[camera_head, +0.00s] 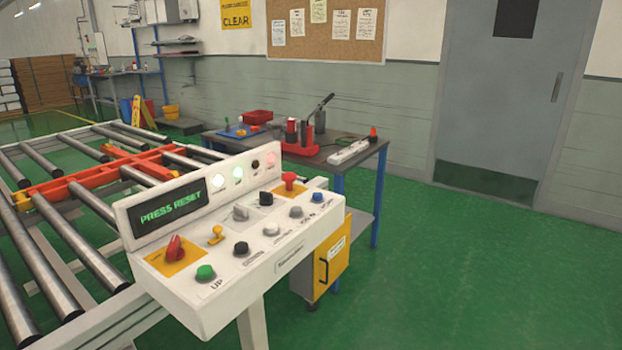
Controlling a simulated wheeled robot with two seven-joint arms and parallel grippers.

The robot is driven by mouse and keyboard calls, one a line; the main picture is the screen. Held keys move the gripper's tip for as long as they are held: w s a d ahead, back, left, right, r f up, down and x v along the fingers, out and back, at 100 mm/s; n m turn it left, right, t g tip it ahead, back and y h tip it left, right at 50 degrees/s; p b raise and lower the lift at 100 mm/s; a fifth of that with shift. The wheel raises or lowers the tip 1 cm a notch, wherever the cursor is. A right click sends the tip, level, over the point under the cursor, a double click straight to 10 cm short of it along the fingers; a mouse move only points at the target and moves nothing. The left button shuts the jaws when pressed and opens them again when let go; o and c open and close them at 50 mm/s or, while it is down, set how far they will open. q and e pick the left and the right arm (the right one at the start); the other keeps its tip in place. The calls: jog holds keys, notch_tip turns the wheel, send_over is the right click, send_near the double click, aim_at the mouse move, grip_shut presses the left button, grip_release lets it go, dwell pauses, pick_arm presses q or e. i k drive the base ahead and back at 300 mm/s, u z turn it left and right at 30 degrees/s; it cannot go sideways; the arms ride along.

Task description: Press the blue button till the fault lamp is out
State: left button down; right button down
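The white control console (225,295) stands in the middle foreground with its panel tilted up. The blue button (318,197) is at the right end of its front row, with nothing touching it. The display (170,209) reads "PRESS RESET" in green letters. On the upright back panel, a row of small lamps shows. The rightmost, a reddish lamp (270,159), glows; its label is too small to read, so I cannot tell for certain that it is the fault lamp. Neither of my grippers is in view.
Other controls crowd the panel: a red mushroom button (289,178), a red rotary switch (174,248), a green button (205,272) and several knobs. A roller conveyor (50,245) lies left. A workbench (375,150) stands behind. Green floor at right is clear.

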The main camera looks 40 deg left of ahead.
aim_at(316, 196)
jog(key=u, duration=0.7)
jog(key=i, duration=0.75)
jog(key=u, duration=0.65)
